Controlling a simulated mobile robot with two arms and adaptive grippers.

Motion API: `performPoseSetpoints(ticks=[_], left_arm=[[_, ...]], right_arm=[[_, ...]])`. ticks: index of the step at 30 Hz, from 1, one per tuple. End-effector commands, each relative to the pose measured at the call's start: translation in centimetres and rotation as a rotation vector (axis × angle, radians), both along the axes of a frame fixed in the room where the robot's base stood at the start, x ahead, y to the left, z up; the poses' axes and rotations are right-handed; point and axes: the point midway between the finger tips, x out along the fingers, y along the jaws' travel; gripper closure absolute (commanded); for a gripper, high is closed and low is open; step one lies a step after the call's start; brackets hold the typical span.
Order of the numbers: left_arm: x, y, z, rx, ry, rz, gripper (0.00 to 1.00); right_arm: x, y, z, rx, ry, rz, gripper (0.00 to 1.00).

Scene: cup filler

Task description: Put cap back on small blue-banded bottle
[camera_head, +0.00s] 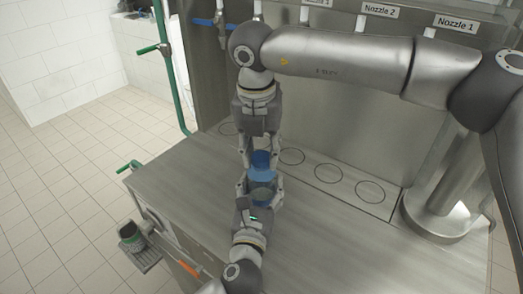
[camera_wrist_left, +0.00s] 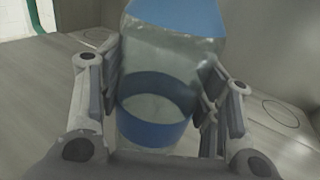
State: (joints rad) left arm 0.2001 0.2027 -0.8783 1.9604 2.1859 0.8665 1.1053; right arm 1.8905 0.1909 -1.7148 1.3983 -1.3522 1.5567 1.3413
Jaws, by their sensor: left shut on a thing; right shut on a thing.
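The small blue-banded bottle (camera_head: 263,190) is a translucent container with a dark blue band. In the left wrist view the bottle (camera_wrist_left: 160,60) stands tilted between my finger pads. My left gripper (camera_head: 261,186) is shut on its body; its fingers show on both sides in the wrist view (camera_wrist_left: 160,105). My right gripper (camera_head: 260,163) reaches in from the far side and is shut on the blue cap (camera_head: 262,173). The cap also shows at the top of the left wrist view (camera_wrist_left: 178,15). It is at the bottle's top; I cannot tell whether it is seated.
The steel worktop (camera_head: 185,180) is bare to the left. Circular marks (camera_head: 328,173) lie on the filler strip behind, below the nozzle labels (camera_head: 380,10). A green pipe (camera_head: 168,65) stands at the back left. A dark cup-like item (camera_head: 131,236) is at the counter's lower left side.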

Motion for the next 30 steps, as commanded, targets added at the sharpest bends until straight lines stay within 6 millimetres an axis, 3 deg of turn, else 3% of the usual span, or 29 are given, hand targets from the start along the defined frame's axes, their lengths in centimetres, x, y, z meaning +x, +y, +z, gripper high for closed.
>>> performPoseSetpoints(ticks=[15, 18, 23, 24, 28, 30], left_arm=[[-0.02, -0.01, -0.09, 0.002, 0.002, 0.000, 1.00], [-0.02, -0.01, -0.09, 0.002, 0.002, 0.000, 1.00], [-0.02, -0.02, -0.09, 0.002, 0.002, 0.000, 1.00], [-0.02, -0.02, -0.09, 0.002, 0.002, 0.000, 1.00], [-0.02, -0.02, -0.10, 0.002, 0.002, 0.000, 1.00], [-0.02, -0.02, -0.10, 0.001, 0.002, 0.000, 1.00]], right_arm=[[0.20, 0.17, 0.02, 0.002, 0.000, -0.912, 0.72], [0.24, 0.14, 0.01, 0.002, -0.001, -1.045, 0.72], [0.22, 0.13, 0.01, 0.003, -0.001, -1.041, 0.72], [0.22, 0.13, 0.01, 0.003, -0.001, -1.040, 0.60], [0.21, 0.13, -0.01, 0.003, -0.001, -1.039, 0.43], [0.20, 0.12, -0.02, 0.002, 0.000, -1.039, 0.40]])
